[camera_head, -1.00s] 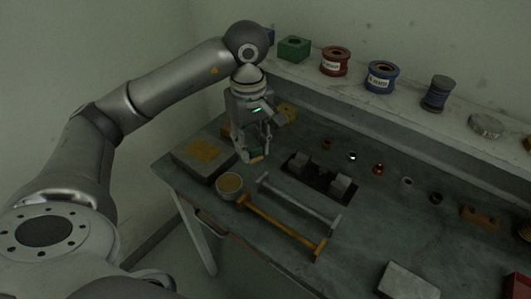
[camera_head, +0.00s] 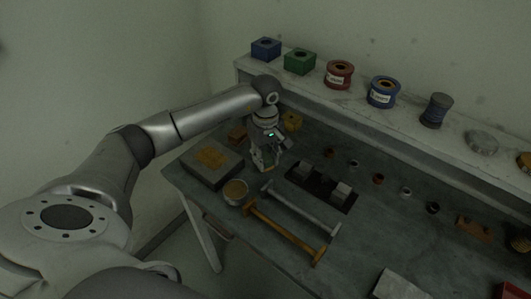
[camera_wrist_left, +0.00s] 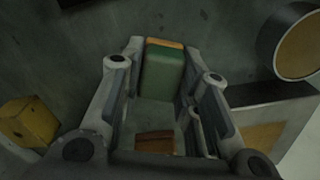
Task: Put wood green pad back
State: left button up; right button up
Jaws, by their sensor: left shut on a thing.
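The pad (camera_wrist_left: 163,75), green with an orange wooden strip along one end, stands between the finger ends in the left wrist view. My left gripper (camera_wrist_left: 165,70) is shut on it. In the head view my left gripper (camera_head: 266,167) points down close over the bench, between the grey box and the black vise base. The pad is too small and dark to make out clearly there. Whether it touches the bench I cannot tell. My right gripper is not in view.
A round tin (camera_head: 235,190), a grey box (camera_head: 195,167) and a yellow part (camera_head: 292,121) surround the gripper. The vise (camera_head: 340,192) and two long bars (camera_head: 285,231) lie right and in front. Spools (camera_head: 338,74) stand on the back shelf.

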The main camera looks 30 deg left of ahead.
aim_at(266, 156)
pick_arm(q)
jog(key=shift+f, duration=0.15)
jog(key=o, duration=0.9)
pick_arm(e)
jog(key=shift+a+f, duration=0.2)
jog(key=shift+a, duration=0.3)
pick_arm(q)
jog(key=shift+r, duration=0.45)
notch_tip(266, 156, up, 12)
jog(key=b, duration=0.3)
jog(key=shift+f, duration=0.2)
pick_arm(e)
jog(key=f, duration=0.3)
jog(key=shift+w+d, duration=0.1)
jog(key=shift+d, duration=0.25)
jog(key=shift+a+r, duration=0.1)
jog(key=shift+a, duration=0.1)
